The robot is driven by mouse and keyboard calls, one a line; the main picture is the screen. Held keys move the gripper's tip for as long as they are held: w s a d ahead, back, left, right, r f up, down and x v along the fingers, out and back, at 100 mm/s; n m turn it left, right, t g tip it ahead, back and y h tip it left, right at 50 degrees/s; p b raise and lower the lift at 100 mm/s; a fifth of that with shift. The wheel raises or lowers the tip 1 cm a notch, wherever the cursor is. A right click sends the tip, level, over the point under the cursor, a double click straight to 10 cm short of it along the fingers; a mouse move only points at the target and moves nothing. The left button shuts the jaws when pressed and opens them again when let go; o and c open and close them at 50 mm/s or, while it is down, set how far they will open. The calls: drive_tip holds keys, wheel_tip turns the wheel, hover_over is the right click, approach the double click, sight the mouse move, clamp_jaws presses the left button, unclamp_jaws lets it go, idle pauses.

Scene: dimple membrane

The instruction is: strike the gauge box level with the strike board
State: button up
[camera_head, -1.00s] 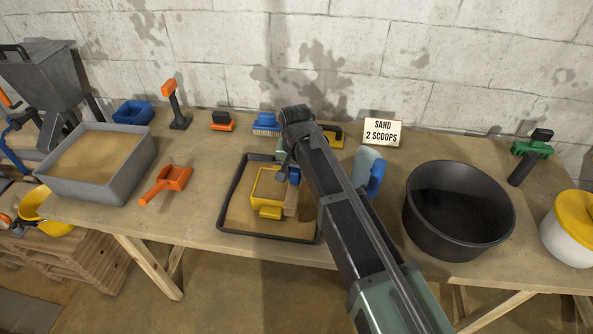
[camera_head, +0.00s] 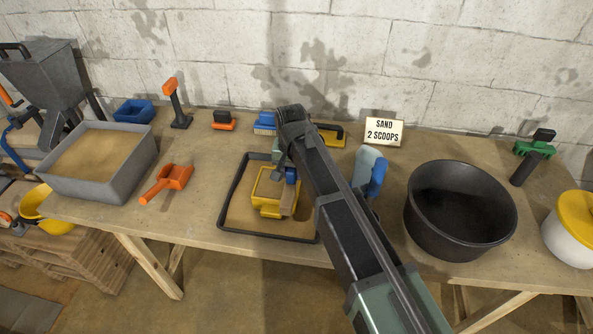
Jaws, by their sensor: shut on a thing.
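The yellow gauge box (camera_head: 262,201) sits in a black-rimmed tray (camera_head: 227,205) on the table. Sand-coloured material shows inside the box. The strike board (camera_head: 288,202), a pale wooden piece with a blue part (camera_head: 291,175) at its top, is at the right side of the box. My gripper (camera_head: 284,168) is shut on the strike board above the box. Its jaws are small and partly hidden by my arm. I cannot tell whether the board touches the box rim.
A grey bin of sand (camera_head: 60,178) and an orange scoop (camera_head: 168,182) lie left. A black tub (camera_head: 458,245), a blue-grey item (camera_head: 370,170) and a "SAND 2 SCOOPS" sign (camera_head: 384,131) are right. Brushes and tools line the wall side. Bare table lies between scoop and tray.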

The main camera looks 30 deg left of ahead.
drive_tip(key=s+a, duration=0.3)
drive_tip(key=a, duration=0.5)
idle(1.2)
drive_tip(key=shift+s, duration=0.1)
drive_tip(key=shift+s+a, duration=0.35)
drive_tip(key=shift+a, duration=0.5)
drive_tip(key=shift+d, duration=0.1)
drive_tip(key=shift+w+d, duration=0.7)
drive_tip(key=shift+d, duration=1.1)
drive_tip(key=shift+w+d, duration=0.75)
drive_tip(key=shift+d, duration=1.1)
drive_tip(key=shift+w+d, duration=0.7)
drive_tip(key=shift+d, duration=1.1)
wheel_tip(320, 180, up, 4)
drive_tip(key=p, duration=0.4)
